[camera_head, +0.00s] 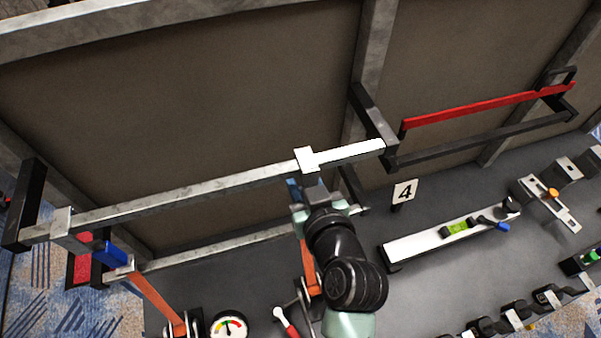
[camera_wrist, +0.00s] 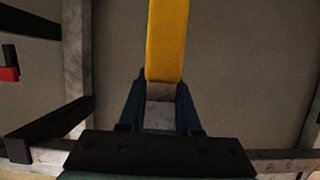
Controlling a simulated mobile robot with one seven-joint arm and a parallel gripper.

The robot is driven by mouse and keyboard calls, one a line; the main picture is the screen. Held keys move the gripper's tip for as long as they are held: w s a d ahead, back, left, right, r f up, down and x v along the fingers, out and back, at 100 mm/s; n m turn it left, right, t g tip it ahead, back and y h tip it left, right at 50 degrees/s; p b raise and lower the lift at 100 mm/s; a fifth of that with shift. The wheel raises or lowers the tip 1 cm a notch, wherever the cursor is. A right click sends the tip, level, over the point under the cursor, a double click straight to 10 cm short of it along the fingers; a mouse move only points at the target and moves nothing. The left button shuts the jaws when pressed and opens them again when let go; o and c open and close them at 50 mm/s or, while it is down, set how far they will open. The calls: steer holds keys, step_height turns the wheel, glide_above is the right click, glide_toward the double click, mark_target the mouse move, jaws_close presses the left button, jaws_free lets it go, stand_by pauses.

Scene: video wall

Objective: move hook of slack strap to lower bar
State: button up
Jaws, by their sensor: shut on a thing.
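The upper bar (camera_head: 190,196) is a long grey rail across the frame; its right end shows as a bright white stretch. The lower bar (camera_head: 225,243) runs beneath it, partly behind my arm. A white hook (camera_head: 306,158) sits at the upper bar, just above my gripper (camera_head: 303,196). An orange strap (camera_head: 308,262) hangs below it. In the wrist view, my gripper (camera_wrist: 160,108) is shut on a grey metal piece (camera_wrist: 160,115) of the hook, with the yellow-orange strap (camera_wrist: 167,40) running from it. Whether the hook touches the upper bar is unclear.
At left, a second hook (camera_head: 62,228) with a blue part (camera_head: 110,253) and orange strap (camera_head: 157,300) is on the upper bar. A red bar (camera_head: 485,108) is at right. A number 4 sign (camera_head: 404,192), spirit level (camera_head: 445,238) and dial gauge (camera_head: 229,325) are nearby.

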mark_target(301, 167)
jaws_close()
steer(key=shift+r, duration=0.1)
steer(key=shift+r, duration=0.1)
step_height(301, 167, up, 3)
steer(key=shift+p, duration=1.2)
steer(key=shift+s, duration=0.1)
steer(key=s+d+b, duration=0.1)
steer(key=s+d, duration=0.1)
steer(key=s, duration=0.5)
steer(key=shift+d, duration=0.2)
stand_by(0.4)
